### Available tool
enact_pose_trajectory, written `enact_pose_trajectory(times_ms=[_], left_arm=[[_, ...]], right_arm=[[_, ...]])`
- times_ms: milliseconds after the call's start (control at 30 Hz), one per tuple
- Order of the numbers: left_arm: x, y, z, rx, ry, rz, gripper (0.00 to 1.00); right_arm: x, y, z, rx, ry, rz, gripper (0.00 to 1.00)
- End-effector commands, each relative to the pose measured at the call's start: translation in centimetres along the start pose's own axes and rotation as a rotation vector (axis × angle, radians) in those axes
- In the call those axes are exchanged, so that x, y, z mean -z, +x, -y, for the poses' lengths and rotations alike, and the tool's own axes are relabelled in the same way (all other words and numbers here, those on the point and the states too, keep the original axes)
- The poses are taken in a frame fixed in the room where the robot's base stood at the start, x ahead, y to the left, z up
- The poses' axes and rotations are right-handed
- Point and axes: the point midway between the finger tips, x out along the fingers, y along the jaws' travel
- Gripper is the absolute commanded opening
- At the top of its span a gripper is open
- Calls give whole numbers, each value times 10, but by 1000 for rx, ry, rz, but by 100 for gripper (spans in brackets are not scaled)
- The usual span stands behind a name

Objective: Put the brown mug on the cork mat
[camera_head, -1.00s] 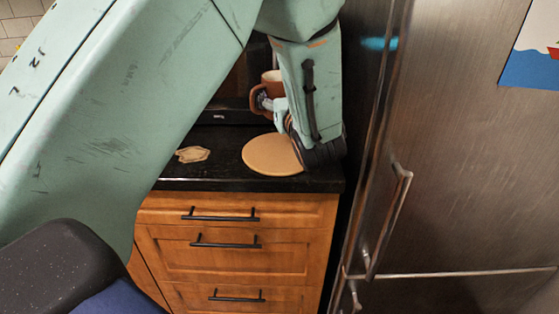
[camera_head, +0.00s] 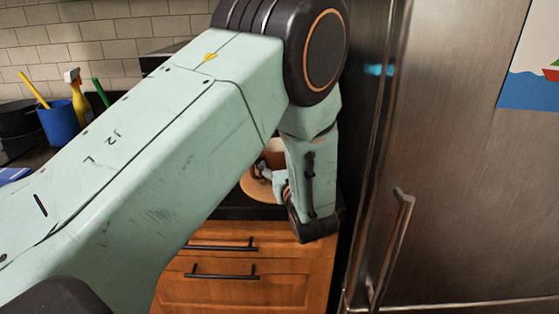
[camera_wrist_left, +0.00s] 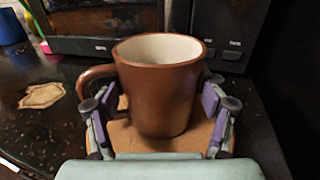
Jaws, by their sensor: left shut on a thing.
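The brown mug (camera_wrist_left: 155,90), pale inside, stands upright between the fingers of my left gripper (camera_wrist_left: 160,106), with its handle to the left in the wrist view. The gripper is shut on the mug's sides. In the head view the mug (camera_head: 273,153) is partly hidden by my left arm. The round tan cork mat (camera_wrist_left: 192,143) lies on the dark counter directly under the mug; its edge also shows in the head view (camera_head: 252,188). I cannot tell whether the mug's base touches the mat. My right gripper is not in view.
A steel fridge (camera_head: 465,150) stands close on the right of my arm. A dark appliance (camera_wrist_left: 228,25) stands behind the mug. A flat tan piece (camera_wrist_left: 41,95) lies on the counter. A blue holder (camera_head: 58,122) and a yellow spray bottle (camera_head: 78,95) stand at the left.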

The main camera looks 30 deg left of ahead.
Motion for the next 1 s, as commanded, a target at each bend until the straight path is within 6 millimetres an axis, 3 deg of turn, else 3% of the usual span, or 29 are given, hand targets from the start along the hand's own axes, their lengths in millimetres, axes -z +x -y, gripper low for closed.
enact_pose_trajectory(times_ms=[300,333,567,1000], left_arm=[[3,0,0,0,-2,3,28],[3,0,0,0,-1,1,73],[2,0,0,0,0,1,93],[-2,0,0,0,0,1,94]], right_arm=[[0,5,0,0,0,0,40],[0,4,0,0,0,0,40],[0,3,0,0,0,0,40],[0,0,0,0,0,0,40]])
